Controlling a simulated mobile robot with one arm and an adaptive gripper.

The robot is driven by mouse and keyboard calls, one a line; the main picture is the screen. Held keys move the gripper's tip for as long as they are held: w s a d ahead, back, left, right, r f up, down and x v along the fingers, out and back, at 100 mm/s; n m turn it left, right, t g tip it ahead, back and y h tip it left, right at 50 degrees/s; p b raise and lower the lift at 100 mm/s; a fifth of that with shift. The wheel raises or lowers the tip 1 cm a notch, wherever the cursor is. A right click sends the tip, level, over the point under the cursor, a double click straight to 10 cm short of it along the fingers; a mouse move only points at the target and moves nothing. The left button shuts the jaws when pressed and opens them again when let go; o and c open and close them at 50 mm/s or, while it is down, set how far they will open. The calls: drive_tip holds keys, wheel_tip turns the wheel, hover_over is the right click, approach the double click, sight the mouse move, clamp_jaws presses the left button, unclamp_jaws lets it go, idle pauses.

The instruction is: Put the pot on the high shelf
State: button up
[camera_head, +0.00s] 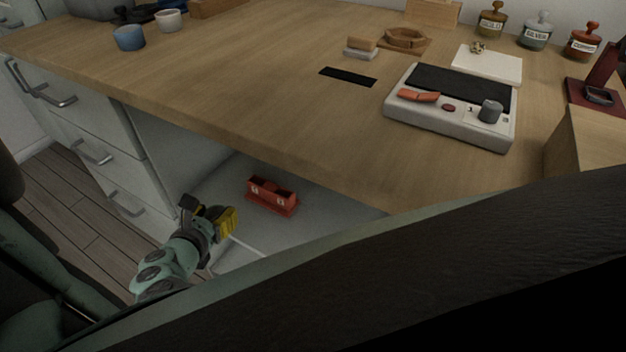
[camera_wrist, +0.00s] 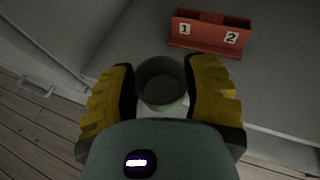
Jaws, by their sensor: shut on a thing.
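The pot (camera_wrist: 162,88), small, round, greenish-grey and open-topped with a dark inside, sits between the two yellow finger pads in the wrist view. My gripper (camera_wrist: 160,74) is shut on it, one pad at each side. In the head view my gripper (camera_head: 210,218) is low, below the worktop and in front of the open space under it. The pot cannot be made out clearly there. I cannot pick out a high shelf in either view.
A red holder (camera_head: 272,196) marked 1 and 2 stands on the grey surface under the worktop (camera_head: 240,75), just beyond my gripper; it also shows in the wrist view (camera_wrist: 210,36). Drawers (camera_head: 95,150) stand left. Blue (camera_head: 128,38) and white (camera_head: 167,20) cups stand on top.

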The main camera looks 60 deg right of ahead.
drive_tip(key=b, duration=0.4)
hover_over(226, 190)
drive_tip(key=shift+s+f, duration=0.15)
drive_tip(key=shift+f, duration=0.5)
wheel_tip(226, 190, down, 4)
drive_tip(key=b, duration=0.3)
drive_tip(key=shift+r, duration=0.25)
drive_tip(key=o, duration=0.8)
drive_tip(key=shift+a, duration=0.1)
